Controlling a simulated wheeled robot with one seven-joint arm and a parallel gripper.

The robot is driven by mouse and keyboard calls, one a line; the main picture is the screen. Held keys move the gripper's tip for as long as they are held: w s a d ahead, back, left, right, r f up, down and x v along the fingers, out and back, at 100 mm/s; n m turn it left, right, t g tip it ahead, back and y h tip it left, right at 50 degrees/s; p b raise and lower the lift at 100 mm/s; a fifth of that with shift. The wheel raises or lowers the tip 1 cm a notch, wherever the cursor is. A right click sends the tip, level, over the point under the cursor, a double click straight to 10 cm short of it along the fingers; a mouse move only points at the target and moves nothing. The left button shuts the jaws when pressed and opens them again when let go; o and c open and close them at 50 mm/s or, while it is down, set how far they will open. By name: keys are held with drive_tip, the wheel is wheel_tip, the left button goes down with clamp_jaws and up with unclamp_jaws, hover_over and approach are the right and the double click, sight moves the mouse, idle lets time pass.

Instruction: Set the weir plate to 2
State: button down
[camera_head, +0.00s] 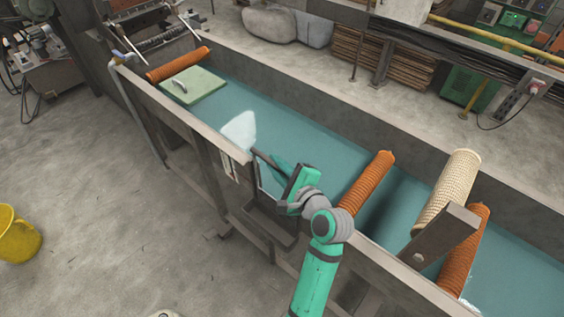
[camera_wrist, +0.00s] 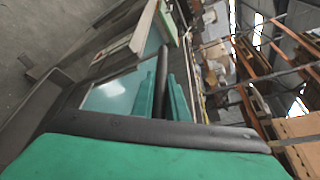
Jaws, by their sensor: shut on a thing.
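My gripper (camera_head: 272,160) is at the near wall of the long water tank, about midway along it. Its green fingers (camera_wrist: 163,98) are shut on a dark bar (camera_wrist: 163,68), which I take to be the weir plate's handle. The bar also shows in the head view (camera_head: 262,158), reaching to the tank's rim. A small pale scale strip (camera_head: 233,172) with reddish marks hangs on the outer wall, just left of the bar. Its numbers are too small to read. The plate below the bar is mostly hidden by the wall and my arm.
The tank (camera_head: 316,132) holds teal water, with a pale patch (camera_head: 240,130) beyond the gripper. Orange rollers (camera_head: 367,184) and a cream mesh tube (camera_head: 450,188) lie to the right. A green board (camera_head: 194,92) is at the far left. A yellow bucket (camera_head: 18,235) stands on clear floor.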

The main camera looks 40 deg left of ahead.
drive_tip(key=c, duration=1.7)
unclamp_jaws()
drive_tip(key=shift+s, duration=0.1)
drive_tip(key=shift+c, duration=0.2)
drive_tip(key=v, duration=1)
drive_tip(key=shift+d+r, duration=0.1)
drive_tip(key=shift+d, duration=0.3)
